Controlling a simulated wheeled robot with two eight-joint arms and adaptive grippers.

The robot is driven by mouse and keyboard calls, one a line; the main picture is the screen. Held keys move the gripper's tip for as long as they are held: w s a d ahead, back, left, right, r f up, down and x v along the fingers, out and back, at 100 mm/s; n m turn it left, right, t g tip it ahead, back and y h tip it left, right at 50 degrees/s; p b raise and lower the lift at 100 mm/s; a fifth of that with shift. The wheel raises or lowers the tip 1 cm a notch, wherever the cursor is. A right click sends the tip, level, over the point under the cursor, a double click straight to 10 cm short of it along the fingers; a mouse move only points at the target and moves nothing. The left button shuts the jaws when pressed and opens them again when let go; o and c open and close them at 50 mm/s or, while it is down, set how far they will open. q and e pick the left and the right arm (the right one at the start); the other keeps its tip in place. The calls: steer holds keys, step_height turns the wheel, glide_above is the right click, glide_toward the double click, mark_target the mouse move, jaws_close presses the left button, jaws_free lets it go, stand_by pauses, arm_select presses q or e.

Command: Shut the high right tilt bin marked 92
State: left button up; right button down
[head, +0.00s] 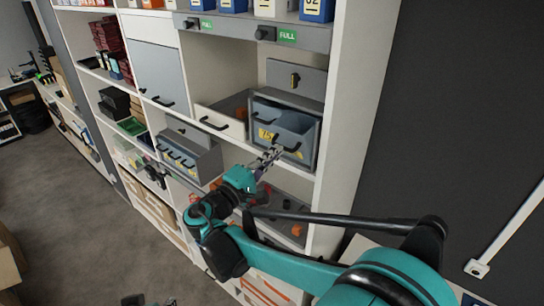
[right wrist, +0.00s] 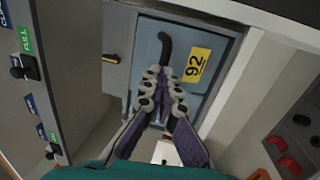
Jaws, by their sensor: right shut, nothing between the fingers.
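The tilt bin marked 92 (right wrist: 205,88) is blue-grey, with a yellow label (right wrist: 195,65) and a dark curved handle (right wrist: 166,45). In the head view it is the right bin (head: 308,146) of a pair on the shelf, with its front leaning out and its inside showing from above. My right gripper (head: 275,152) is shut and empty, in front of the pair's lower part. In the right wrist view its fingertips (right wrist: 162,75) lie over the bin's front, beside the label and just below the handle; contact cannot be told.
The neighbouring bin (head: 265,112) has a yellow label too. An open drawer (head: 219,122) stands to its left, and a grey drawer unit (head: 188,155) lower left. The white shelf upright (head: 345,110) is close on the right. A strip with "FULL" signs (head: 286,38) runs above.

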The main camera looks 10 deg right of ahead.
mark_target(286, 133)
steer(key=shift+w+d+r, duration=0.35)
steer(key=shift+d+r, duration=0.15)
steer(key=shift+r, duration=0.25)
steer(key=shift+w+d+r, duration=0.9)
steer(key=shift+d+r, duration=0.1)
steer(key=shift+d, duration=0.15)
steer(key=shift+r, duration=0.1)
